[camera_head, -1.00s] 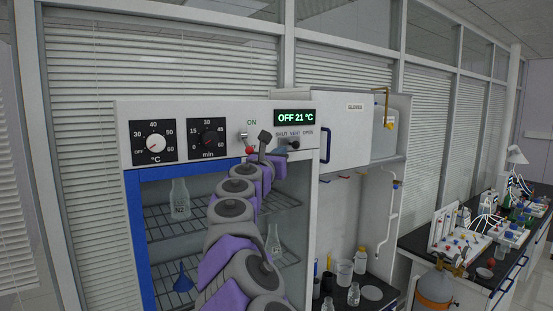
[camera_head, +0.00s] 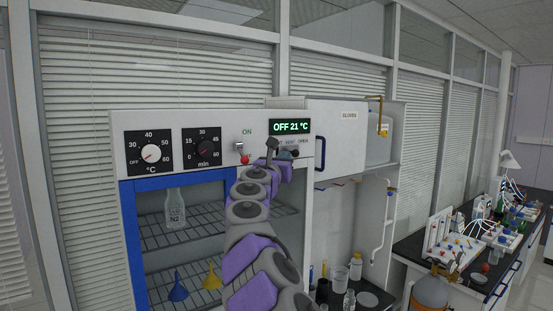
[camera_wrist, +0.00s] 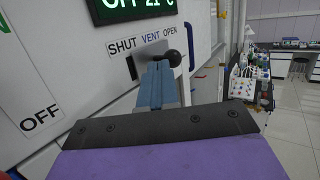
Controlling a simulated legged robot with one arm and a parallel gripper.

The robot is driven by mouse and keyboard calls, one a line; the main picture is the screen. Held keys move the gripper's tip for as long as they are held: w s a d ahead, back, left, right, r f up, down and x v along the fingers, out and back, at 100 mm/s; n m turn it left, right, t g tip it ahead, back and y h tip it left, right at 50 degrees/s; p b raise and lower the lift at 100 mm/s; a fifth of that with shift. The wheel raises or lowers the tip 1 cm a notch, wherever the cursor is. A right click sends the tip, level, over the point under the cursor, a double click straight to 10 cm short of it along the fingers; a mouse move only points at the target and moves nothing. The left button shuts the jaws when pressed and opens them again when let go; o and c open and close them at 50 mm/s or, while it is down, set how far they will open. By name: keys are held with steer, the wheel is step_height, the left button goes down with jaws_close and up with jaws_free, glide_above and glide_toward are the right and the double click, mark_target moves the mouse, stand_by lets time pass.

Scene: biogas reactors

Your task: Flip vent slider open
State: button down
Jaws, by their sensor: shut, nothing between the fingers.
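The vent slider is a black ball knob (camera_wrist: 172,58) on the white control panel, beneath the label SHUT VENT OPEN (camera_wrist: 142,42). In the wrist view the knob shows under the word OPEN, but it stands out from the panel, so its exact place along the dark slot (camera_wrist: 131,67) is hard to judge. My gripper (camera_wrist: 158,68) is shut and empty. Its blue fingers are just left of the knob and hide part of the slot. I cannot tell whether they touch the knob. In the head view my gripper (camera_head: 284,154) is at the slider, partly covering it and the label.
A green display (camera_head: 293,127) reading OFF 21 °C is above the slider. A cabinet with a blue handle (camera_head: 320,152) is close on the right. Glassware stands on shelves below.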

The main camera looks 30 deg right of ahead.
steer(key=d+p, duration=0.2)
steer(key=d, duration=0.6)
steer(key=w+a+b+v, duration=0.1)
steer(key=b+v, duration=0.2)
steer(key=v, duration=1.1)
steer(key=shift+w+a, duration=0.15)
stand_by(0.3)
